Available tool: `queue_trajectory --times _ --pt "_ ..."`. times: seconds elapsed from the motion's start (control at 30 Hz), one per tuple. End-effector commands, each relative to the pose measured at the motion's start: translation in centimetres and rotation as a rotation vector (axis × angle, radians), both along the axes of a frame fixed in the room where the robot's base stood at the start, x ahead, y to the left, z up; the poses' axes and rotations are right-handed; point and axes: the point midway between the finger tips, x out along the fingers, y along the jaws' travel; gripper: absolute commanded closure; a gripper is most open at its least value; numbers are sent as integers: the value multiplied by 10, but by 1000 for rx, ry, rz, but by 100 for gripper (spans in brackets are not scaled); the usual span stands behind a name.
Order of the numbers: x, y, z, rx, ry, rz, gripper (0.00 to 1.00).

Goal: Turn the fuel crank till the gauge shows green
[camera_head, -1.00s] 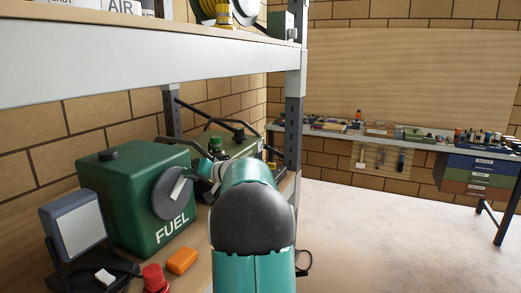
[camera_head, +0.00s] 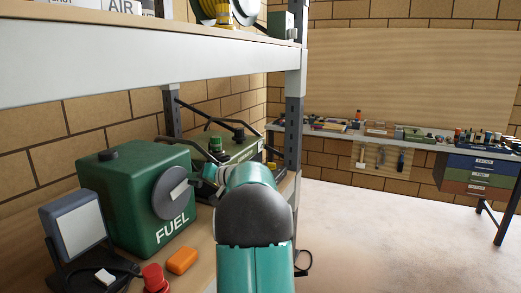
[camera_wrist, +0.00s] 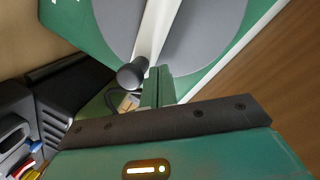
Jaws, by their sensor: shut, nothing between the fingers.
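The green fuel tank (camera_head: 130,190), lettered FUEL, stands on the shelf at left in the head view. Its front carries a grey disc (camera_head: 168,205) with a pale crank arm (camera_head: 178,190), tilted up to the right. In the wrist view the crank arm (camera_wrist: 156,28) crosses the disc (camera_wrist: 205,40) and ends in a dark knob (camera_wrist: 131,76). My gripper (camera_wrist: 158,74) is shut and empty, its green fingers just right of the knob near the arm's end. I cannot tell whether they touch. I cannot make out a gauge in either view.
A lamp-like panel (camera_head: 78,232), a red knob-shaped object (camera_head: 155,278) and an orange block (camera_head: 181,261) lie in front of the tank. An olive machine (camera_head: 240,150) stands behind my arm. A shelf post (camera_head: 293,130) rises close by. The floor at right is clear.

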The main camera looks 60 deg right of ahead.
Motion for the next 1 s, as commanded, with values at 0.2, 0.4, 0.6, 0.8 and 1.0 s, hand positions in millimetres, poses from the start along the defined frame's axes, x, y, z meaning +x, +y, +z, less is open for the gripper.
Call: queue_trajectory --times 0.2,0.4,0.6,0.8,1.0 --pt "0 -6 -13 0 -1 -1 100" --pt "0 -3 -5 -1 0 0 100" --pt "-1 1 3 -1 0 0 100" --pt "-16 -2 3 0 1 -3 100" --pt "-37 -3 3 0 1 -2 100"
